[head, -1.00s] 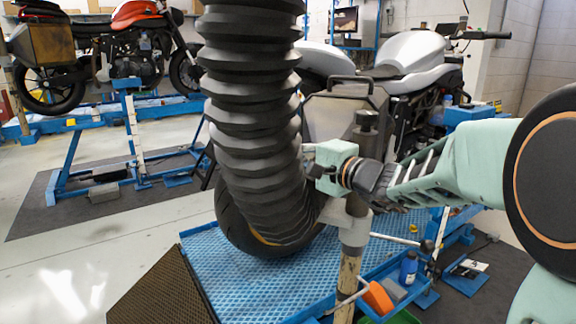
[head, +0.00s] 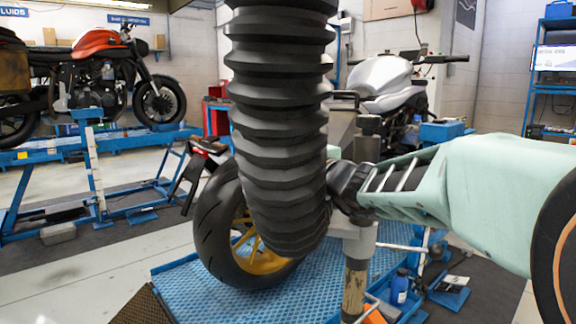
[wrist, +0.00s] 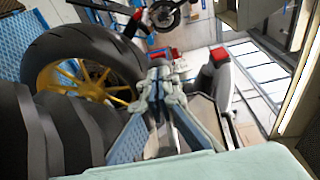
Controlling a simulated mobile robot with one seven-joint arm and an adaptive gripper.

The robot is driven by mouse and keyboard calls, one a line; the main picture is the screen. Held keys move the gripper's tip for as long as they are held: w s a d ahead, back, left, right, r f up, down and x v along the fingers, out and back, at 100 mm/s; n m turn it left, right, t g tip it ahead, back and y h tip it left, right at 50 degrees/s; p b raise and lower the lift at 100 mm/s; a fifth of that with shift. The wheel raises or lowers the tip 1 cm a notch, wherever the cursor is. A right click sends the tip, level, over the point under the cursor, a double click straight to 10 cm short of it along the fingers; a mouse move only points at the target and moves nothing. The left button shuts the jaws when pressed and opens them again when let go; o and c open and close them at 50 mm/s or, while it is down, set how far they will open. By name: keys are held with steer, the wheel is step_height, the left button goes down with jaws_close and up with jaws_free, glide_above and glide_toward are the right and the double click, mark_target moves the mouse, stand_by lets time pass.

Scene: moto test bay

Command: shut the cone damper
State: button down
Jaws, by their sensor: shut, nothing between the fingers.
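A thick black ribbed hose (head: 278,120) hangs down the middle of the head view, in front of the motorcycle's rear wheel (head: 215,225). It also shows at the lower left of the wrist view (wrist: 75,130). I cannot make out the cone or its damper in either view; the hose hides what lies behind it. My gripper (wrist: 165,78) is shut and empty in the wrist view, to the right of the yellow-spoked wheel. In the head view my arm reaches in from the right, and its end is hidden behind the hose. I cannot tell whether it touches anything.
A post (head: 357,275) with a grey collar stands right of the hose, below my arm. A blue lift platform (head: 190,285) lies under the wheel. An orange motorcycle (head: 100,60) stands on another lift at left.

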steer(key=shift+w+m+h+b, duration=0.2)
steer(key=shift+m+h+b, duration=0.1)
steer(key=shift+h, duration=0.1)
stand_by(0.5)
steer(key=shift+s, duration=0.15)
